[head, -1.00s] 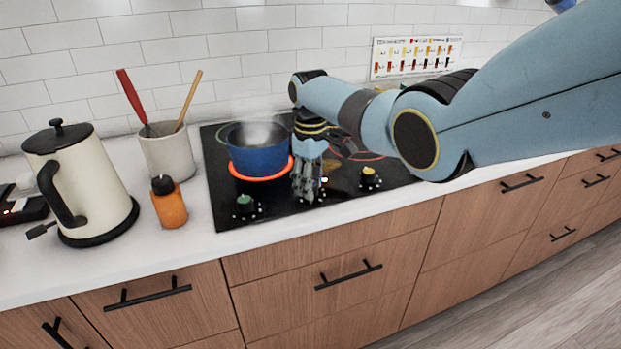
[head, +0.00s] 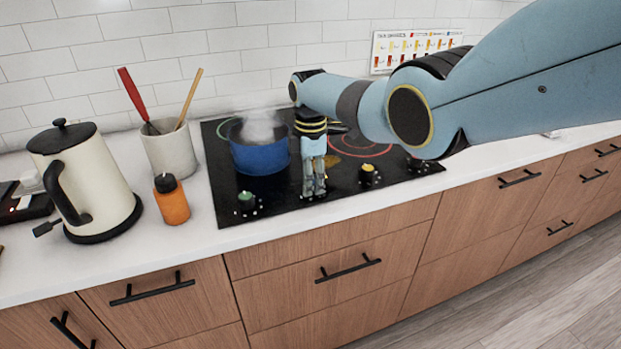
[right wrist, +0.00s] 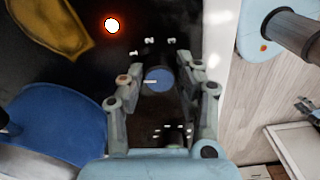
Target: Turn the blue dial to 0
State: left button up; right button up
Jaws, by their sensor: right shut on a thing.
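The blue dial (right wrist: 158,80) shows between the fingers of my right gripper in the right wrist view. Its pale pointer line points left in that view, with white marks around the dial on the black cooktop. My right gripper (head: 314,188) points down at the cooktop's front edge and is shut on the dial, which it hides in the head view. A blue pot (head: 260,156) steams on the left burner, with no glow showing around its base. My left gripper is out of view.
An orange bottle (head: 172,205), utensil crock (head: 170,152) and cream kettle (head: 100,190) stand farther left.

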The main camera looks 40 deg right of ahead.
jog(key=shift+n, duration=0.6)
jog(key=o, duration=1.1)
jog(key=shift+o, duration=0.2)
jog(key=shift+r, duration=0.1)
notch_tip(320, 180, up, 12)
